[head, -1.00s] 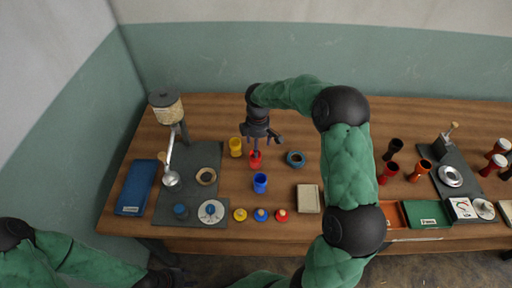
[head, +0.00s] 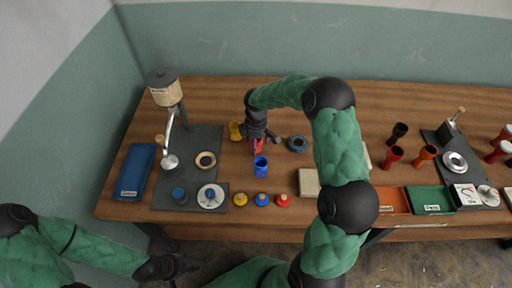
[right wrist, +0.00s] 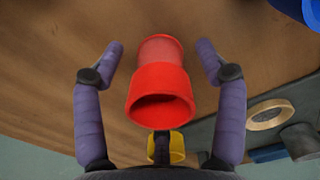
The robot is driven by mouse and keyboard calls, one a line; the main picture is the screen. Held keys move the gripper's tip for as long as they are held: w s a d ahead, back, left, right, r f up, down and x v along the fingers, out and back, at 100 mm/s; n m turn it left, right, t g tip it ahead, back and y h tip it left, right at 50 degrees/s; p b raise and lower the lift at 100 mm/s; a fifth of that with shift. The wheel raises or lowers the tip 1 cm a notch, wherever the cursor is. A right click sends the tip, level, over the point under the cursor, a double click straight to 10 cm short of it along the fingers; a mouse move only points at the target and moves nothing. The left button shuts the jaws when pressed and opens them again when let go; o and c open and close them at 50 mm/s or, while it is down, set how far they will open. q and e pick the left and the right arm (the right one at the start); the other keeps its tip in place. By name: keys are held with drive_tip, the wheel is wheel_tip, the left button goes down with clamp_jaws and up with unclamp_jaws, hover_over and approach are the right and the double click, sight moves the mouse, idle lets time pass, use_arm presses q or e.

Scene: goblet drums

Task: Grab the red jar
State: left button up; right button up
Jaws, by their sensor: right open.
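The red jar (right wrist: 160,85) stands between the two spread fingers of my right gripper (right wrist: 160,60) in the right wrist view, with its open mouth toward the camera. A gap shows on both sides, so neither finger touches it there. In the head view the red jar (head: 257,146) is partly hidden below my right gripper (head: 258,136). My right gripper is open. My left gripper (head: 184,264) is at the lower left in front of the table; its fingers are too dark to read.
A yellow jar (head: 235,131) stands close left of the red jar, and a blue jar (head: 260,167) in front of it. Yellow, blue and red lids lie near the front edge.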

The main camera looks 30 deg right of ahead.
drive_tip(key=shift+f, duration=0.4)
drive_tip(key=c, duration=1.3)
drive_tip(key=shift+o, duration=0.2)
drive_tip(key=shift+r, duration=0.1)
